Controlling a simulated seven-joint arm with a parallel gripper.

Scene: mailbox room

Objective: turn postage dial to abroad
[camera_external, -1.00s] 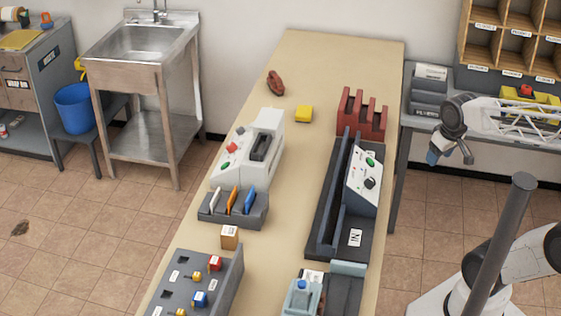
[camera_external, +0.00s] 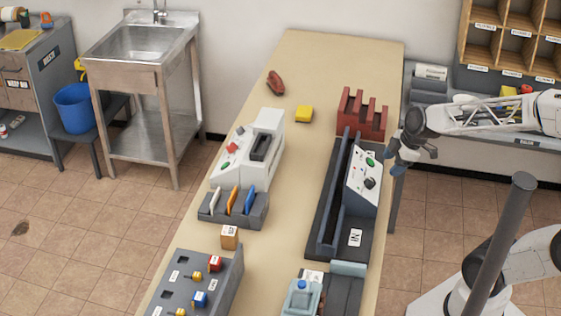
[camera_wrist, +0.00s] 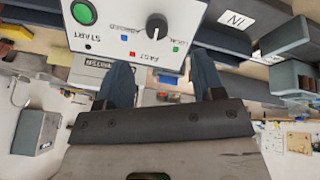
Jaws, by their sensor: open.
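The postage dial (camera_external: 369,183) is a black knob on the sloped white panel (camera_external: 362,166) of a dark machine on the counter. In the wrist view the dial (camera_wrist: 157,26) is near the top centre, with a white pointer line and green, red and blue marks around it. One label beside the dial looks like ABROAD, but the small print is hard to read. My gripper (camera_external: 402,158) is open and empty, right of the panel in the external view. In the wrist view its fingers (camera_wrist: 163,78) are spread below the dial, apart from it.
A green START button (camera_wrist: 84,12) sits beside the dial on the same panel. A dark red rack (camera_external: 362,118) stands behind the machine, and a paper marked with letters (camera_external: 355,237) lies at its front. The counter's middle strip (camera_external: 285,180) is clear.

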